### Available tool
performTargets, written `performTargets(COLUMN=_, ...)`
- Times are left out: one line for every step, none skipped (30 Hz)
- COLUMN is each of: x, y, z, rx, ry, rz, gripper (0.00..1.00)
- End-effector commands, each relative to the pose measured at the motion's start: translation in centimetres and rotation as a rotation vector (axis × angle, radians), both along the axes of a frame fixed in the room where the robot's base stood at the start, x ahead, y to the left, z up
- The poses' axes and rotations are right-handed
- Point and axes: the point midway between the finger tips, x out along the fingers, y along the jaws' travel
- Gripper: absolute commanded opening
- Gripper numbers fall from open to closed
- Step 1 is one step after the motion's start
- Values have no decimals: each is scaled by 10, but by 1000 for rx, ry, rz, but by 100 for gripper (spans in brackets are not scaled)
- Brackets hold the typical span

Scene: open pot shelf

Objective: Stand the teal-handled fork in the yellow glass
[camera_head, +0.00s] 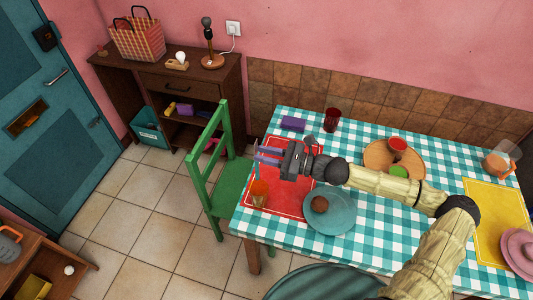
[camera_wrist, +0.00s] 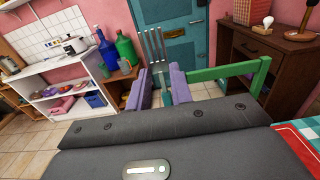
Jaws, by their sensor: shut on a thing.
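In the wrist view, the fingers (camera_wrist: 162,88) are shut on the teal-handled fork (camera_wrist: 156,48). The fork's metal tines point away from my gripper, and its teal handle shows between the fingers. The fork is too small to make out clearly in the head view. The yellow glass (camera_head: 259,194) stands on the placemat's left part, just below my gripper in the picture. The fork is apart from the glass. The glass is not seen in the wrist view.
The red placemat (camera_head: 285,200) lies on the checked table (camera_head: 370,243). A blue plate (camera_head: 318,222) with a brown ball-like thing stands right of the glass. A dark red glass (camera_head: 332,119) and purple block (camera_head: 293,123) are farther back. A green chair (camera_head: 205,180) stands left.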

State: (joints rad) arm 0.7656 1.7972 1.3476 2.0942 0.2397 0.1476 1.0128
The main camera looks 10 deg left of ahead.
Motion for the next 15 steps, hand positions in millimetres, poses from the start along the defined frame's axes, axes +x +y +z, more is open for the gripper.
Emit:
performTargets(x=0, y=-1, z=-7, rx=0, ry=0, rz=-1, gripper=0)
performTargets(x=1, y=-1, z=-9, rx=0, ry=0, rz=-2, gripper=0)
performTargets(x=1, y=-2, z=-11, rx=0, ry=0, rz=-2, gripper=0)
performTargets(x=1, y=-2, z=-13, rx=0, ry=-1, rz=-2, gripper=0)
performTargets(x=1, y=-2, z=-15, rx=0, ry=-1, rz=-2, gripper=0)
performTargets(x=1, y=-2, z=-18, rx=0, ry=-2, rz=-3, gripper=0)
performTargets(x=1, y=-2, z=-20, rx=0, ry=-2, rz=-3, gripper=0)
performTargets(x=1, y=-2, z=-21, rx=0, ry=-2, rz=-4, gripper=0)
performTargets(x=1, y=-2, z=-24, rx=0, ry=-2, rz=-4, gripper=0)
performTargets(x=1, y=-2, z=-26, rx=0, ry=-1, rz=-4, gripper=0)
performTargets(x=1, y=-2, z=-28, rx=0, ry=-1, rz=-4, gripper=0)
performTargets(x=1, y=-2, z=-30, rx=0, ry=0, rz=-4, gripper=0)
performTargets(x=1, y=-2, z=-32, rx=0, ry=0, rz=-4, gripper=0)
performTargets(x=1, y=-2, z=-34, rx=0, ry=0, rz=-4, gripper=0)
performTargets(x=1, y=-2, z=-37, rx=0, ry=0, rz=-3, gripper=0)
